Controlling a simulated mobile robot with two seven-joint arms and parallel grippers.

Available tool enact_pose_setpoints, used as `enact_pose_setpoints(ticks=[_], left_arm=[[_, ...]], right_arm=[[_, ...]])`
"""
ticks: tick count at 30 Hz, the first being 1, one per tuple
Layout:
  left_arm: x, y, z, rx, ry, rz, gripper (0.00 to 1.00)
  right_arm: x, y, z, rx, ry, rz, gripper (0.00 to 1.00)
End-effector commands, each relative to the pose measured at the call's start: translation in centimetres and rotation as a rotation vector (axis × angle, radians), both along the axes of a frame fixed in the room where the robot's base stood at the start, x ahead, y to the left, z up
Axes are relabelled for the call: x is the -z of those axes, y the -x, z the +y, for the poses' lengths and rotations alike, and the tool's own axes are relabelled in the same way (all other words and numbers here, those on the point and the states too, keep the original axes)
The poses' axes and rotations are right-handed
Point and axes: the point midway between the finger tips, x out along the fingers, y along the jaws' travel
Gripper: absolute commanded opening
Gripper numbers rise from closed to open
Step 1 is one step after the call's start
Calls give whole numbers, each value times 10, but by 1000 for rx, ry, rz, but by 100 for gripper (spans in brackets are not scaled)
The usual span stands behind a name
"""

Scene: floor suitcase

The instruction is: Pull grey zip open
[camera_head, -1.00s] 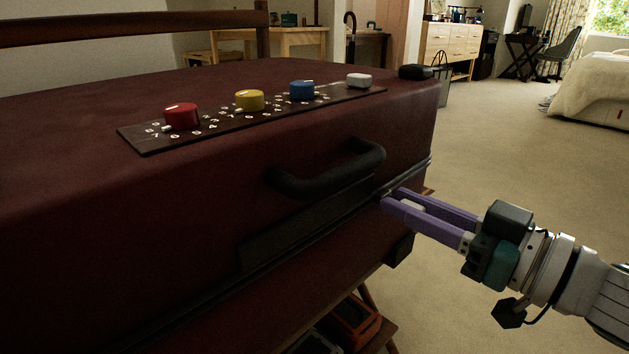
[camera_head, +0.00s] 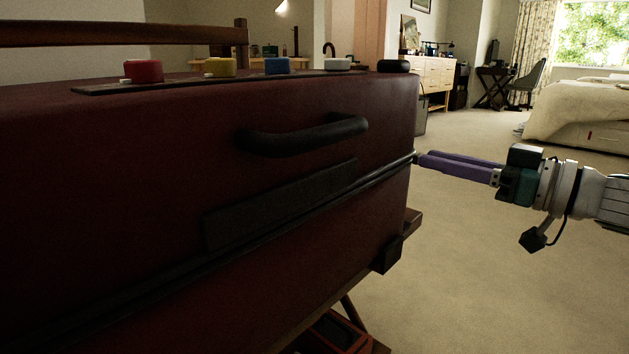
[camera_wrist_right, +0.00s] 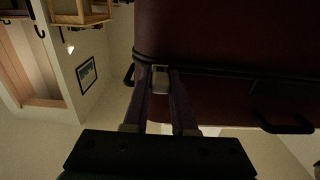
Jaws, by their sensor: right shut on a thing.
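The dark red suitcase (camera_head: 300,215) has a black seam running along its front to the right corner. My right gripper (camera_head: 418,158) is at that seam, at the suitcase's right front corner. In the right wrist view, its purple fingers (camera_wrist_right: 161,72) are shut on the grey zip (camera_wrist_right: 160,80), a small grey piece between the fingertips, right at the seam of the suitcase (camera_wrist_right: 230,35). In the head view the zip is hidden by the fingertips. My left gripper is not in view.
A black handle (camera_head: 308,135) sticks out above the seam. The suitcase rests on a wooden stand (camera_head: 413,222). Open carpet (camera_head: 500,285) lies to the right; a bed (camera_head: 590,105) is farther back.

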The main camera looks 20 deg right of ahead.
Motion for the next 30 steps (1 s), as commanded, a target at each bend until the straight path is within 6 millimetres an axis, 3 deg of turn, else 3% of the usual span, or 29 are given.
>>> enact_pose_setpoints(ticks=[8,9,16,25,30], left_arm=[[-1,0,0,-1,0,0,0],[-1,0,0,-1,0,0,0],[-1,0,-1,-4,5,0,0],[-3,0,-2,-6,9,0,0],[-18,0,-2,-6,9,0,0]], right_arm=[[4,1,-4,15,4,15,0],[5,1,-4,15,4,15,29],[3,0,-3,11,3,10,55],[1,3,-4,9,1,8,55],[-1,25,-12,10,1,13,55]])
